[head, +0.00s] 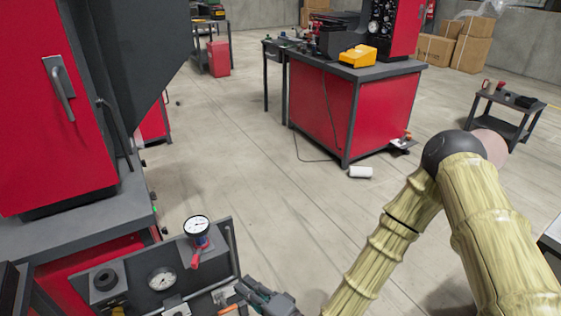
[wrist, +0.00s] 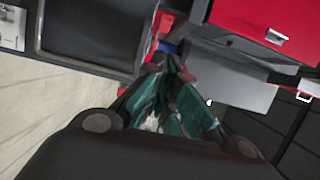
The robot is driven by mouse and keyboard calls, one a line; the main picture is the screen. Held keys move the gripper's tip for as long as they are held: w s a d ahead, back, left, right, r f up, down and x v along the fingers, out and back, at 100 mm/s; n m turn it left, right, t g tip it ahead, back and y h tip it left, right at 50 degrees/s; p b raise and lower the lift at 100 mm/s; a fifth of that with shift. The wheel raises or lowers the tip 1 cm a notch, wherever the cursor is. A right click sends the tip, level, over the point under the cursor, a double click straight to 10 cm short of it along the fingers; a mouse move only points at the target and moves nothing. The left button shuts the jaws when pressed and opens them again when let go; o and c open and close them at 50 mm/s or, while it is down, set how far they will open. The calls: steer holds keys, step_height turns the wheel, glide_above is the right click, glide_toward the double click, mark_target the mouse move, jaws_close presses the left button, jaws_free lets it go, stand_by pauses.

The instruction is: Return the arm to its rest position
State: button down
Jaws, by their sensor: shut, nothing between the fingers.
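My arm, with a yellow-green bamboo-like surface and a dark joint, rises at the right of the head view and bends down toward the bottom edge. My gripper (head: 265,298) is partly cut off at the bottom of the head view, beside a dark bench panel with gauges. In the wrist view my gripper (wrist: 172,68) shows dark fingers with teal pads, shut with nothing held. Dark and grey surfaces and a red cabinet lie beyond the fingertips there.
A red machine (head: 60,120) fills the left side. A red workbench (head: 345,110) stands at the back. A white cylinder (head: 360,172) lies on the floor. The middle floor is otherwise clear.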

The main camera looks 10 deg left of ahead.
steer(key=s+d+f+n+g+h+p, duration=0.2)
steer(key=s+d+f+h, duration=0.25)
steer(key=d, duration=0.35)
steer(key=s+d+f+n+g+h+p, duration=0.1)
steer(key=s+d+f+g+h+p, duration=0.15)
steer(key=s+d+f, duration=0.4)
steer(key=s+d+f+n+g+h+p, duration=0.2)
steer(key=d+f+h, duration=0.15)
steer(key=d, duration=0.55)
steer(key=s+d+r+g+h+p, duration=0.1)
steer(key=s+d+h, duration=0.1)
steer(key=s+d, duration=0.2)
steer(key=s+d+r+n+g+h+p, duration=0.1)
steer(key=s+d, duration=0.3)
steer(key=d, duration=0.5)
steer(key=shift+r+g+h+p, duration=0.2)
steer(key=shift+g+h+p, duration=0.1)
steer(key=shift+g+h, duration=0.4)
